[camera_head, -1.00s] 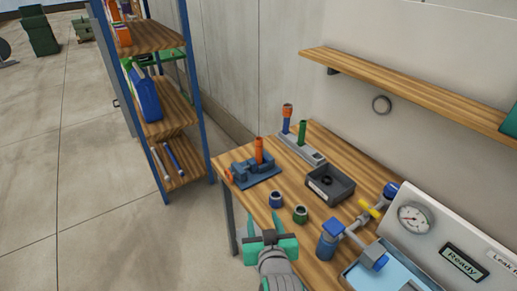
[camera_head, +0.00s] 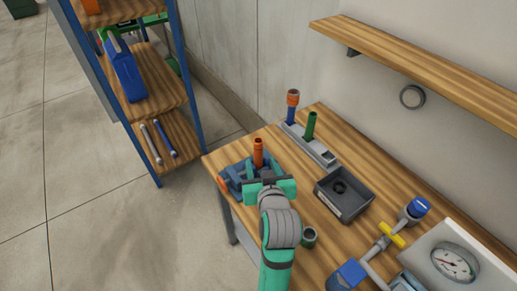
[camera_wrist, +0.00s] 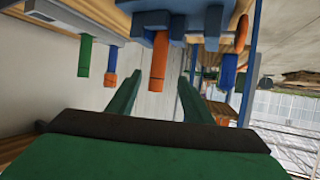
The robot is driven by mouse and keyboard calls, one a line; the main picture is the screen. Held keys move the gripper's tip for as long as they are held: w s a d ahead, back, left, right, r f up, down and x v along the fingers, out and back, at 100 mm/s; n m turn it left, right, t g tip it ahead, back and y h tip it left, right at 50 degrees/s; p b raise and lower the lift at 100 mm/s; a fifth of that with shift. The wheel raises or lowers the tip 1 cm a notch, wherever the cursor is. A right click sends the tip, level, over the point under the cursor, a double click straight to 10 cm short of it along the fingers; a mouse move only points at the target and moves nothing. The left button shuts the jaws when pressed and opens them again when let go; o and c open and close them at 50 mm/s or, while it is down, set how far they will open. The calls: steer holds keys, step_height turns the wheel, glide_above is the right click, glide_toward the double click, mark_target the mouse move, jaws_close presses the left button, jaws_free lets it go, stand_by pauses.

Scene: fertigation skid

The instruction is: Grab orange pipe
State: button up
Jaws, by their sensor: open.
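The orange pipe (camera_head: 258,152) stands upright in a blue vise (camera_head: 235,176) at the left end of the bench. In the wrist view, which looks upside down, the orange pipe (camera_wrist: 158,66) hangs from the blue vise (camera_wrist: 180,22) near the centre. My gripper (camera_head: 264,172) is in front of the vise in the head view, partly covering it. Its two green fingers (camera_wrist: 160,84) are open, with the pipe showing in the gap between them, beyond or near the tips. No contact shows; the exact distance cannot be told.
A grey rack (camera_head: 322,153) behind holds a green pipe (camera_head: 311,126) and a blue pipe with an orange top (camera_head: 292,106). A shelf unit (camera_head: 173,98) stands left.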

mark_target(259, 153)
steer(key=x, duration=0.4)
steer(key=shift+w+a+r, duration=0.1)
steer(key=shift+d+x, duration=0.15)
steer(key=shift+x, duration=1.15)
steer(key=shift+d+x, duration=0.15)
steer(key=shift+x, duration=1.1)
steer(key=shift+w+a+r, duration=0.1)
steer(key=shift+w+r, duration=0.05)
steer(key=c, duration=1.1)
